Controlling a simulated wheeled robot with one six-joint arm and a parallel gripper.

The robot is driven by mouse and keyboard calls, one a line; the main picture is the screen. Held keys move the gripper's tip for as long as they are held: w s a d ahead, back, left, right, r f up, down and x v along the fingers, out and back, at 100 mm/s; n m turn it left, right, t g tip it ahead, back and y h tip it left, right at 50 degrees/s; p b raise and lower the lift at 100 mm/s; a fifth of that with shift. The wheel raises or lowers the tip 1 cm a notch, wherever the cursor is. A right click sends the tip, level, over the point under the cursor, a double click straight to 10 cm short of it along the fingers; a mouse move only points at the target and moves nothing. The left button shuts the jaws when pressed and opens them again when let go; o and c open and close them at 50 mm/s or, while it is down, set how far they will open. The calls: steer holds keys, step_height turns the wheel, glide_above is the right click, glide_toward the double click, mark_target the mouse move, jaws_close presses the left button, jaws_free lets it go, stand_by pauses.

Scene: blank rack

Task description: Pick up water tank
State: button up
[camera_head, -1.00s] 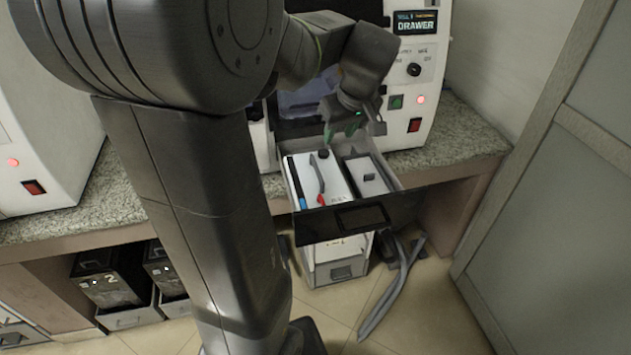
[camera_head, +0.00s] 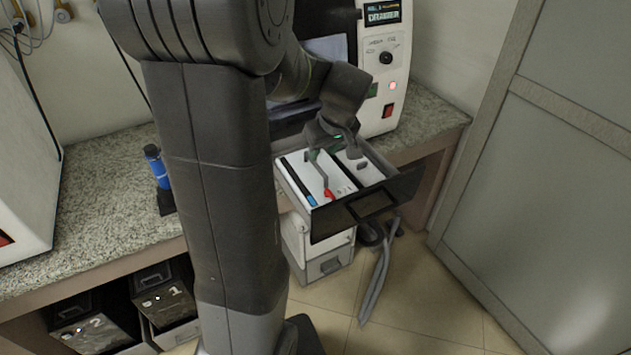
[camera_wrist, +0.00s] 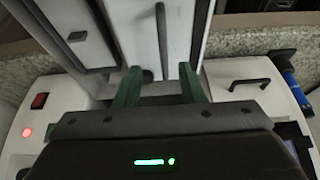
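The water tank is most likely the white box with a long grey handle and a red part (camera_head: 325,184), in the left of the open drawer (camera_head: 356,206). In the wrist view, its white top (camera_wrist: 145,50) and grey handle (camera_wrist: 161,40) lie just beyond the fingers. My gripper (camera_wrist: 160,84) is open, its two green fingers apart with nothing between the tips. In the head view my gripper (camera_head: 333,150) is over the back of the drawer, close above the tank. It hides the tank's rear; contact cannot be told.
A second compartment with a white lid (camera_head: 362,165) is on the drawer's right. The white machine (camera_head: 385,100) stands behind on the granite counter (camera_head: 425,118). A blue bottle (camera_head: 157,166) stands to the left. Black bins (camera_head: 165,292) are below. A grey door (camera_head: 540,180) is at right.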

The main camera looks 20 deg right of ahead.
mark_target(318, 166)
steer(key=x, duration=0.3)
steer(key=p+x, duration=0.1)
steer(key=shift+w+a+f, duration=0.15)
steer(key=shift+a+f, duration=0.15)
steer(key=shift+f, duration=0.05)
steer(key=shift+w+f, duration=0.1)
steer(key=shift+f, duration=0.2)
steer(key=shift+f+b, duration=0.25)
steer(key=shift+b, duration=0.25)
jaws_close()
stand_by(1.4)
steer(key=shift+r, duration=0.1)
